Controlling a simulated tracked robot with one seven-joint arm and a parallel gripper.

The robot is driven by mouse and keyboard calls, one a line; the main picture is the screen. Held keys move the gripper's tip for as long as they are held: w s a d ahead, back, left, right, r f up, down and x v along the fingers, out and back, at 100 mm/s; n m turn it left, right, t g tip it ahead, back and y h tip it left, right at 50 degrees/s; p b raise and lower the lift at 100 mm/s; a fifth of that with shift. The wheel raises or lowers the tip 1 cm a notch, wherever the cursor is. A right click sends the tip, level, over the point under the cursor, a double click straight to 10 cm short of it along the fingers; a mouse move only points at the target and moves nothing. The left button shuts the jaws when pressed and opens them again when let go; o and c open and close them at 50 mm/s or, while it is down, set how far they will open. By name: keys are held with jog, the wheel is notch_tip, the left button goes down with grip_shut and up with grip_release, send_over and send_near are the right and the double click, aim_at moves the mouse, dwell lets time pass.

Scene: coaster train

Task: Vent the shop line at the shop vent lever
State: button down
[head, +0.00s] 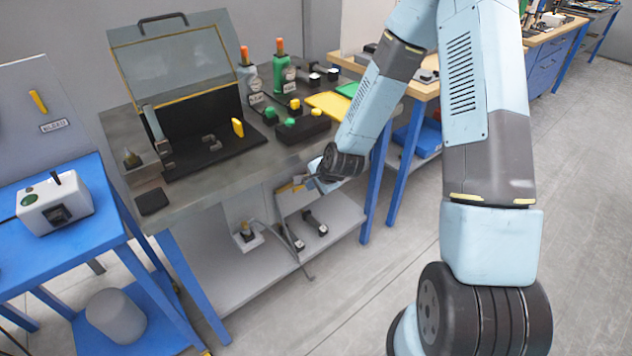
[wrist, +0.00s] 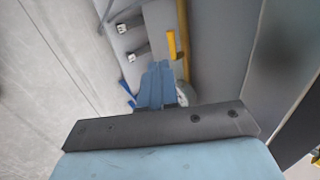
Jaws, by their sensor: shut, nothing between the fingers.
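A short yellow lever (wrist: 171,44) shows in the wrist view just beyond my fingers, beside a long yellow strip or pipe (wrist: 184,35). It may be the shop vent lever, but I see no readable label on it. My gripper (wrist: 158,72) is shut and empty, its blue fingers pointing toward this lever with a small gap. A round pale part (wrist: 184,94), perhaps a gauge, is partly hidden beside the fingers. In the head view my gripper (head: 303,183) is low at the bench's front edge, near a small yellowish part partly hidden by it.
The metal bench (head: 200,185) holds a clear-lidded case (head: 175,60), two orange-topped bottles with gauges and a black button box (head: 303,127). Black-handled fittings (head: 316,222) sit on the lower shelf. Another yellow lever (head: 38,101) is on the left panel. The floor at right is clear.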

aim_at(302, 187)
jog(key=shift+w+a+r+x, duration=0.1)
jog(key=shift+w+r+x, duration=0.05)
jog(key=shift+x, duration=1.2)
jog(key=shift+w+a+r+x, duration=0.15)
jog(key=shift+x, duration=1.25)
jog(key=shift+w+a+r+x, duration=0.1)
jog(key=shift+w+x, duration=0.05)
jog(key=shift+x, duration=1.2)
jog(key=shift+d, duration=0.15)
jog(key=shift+f, duration=0.1)
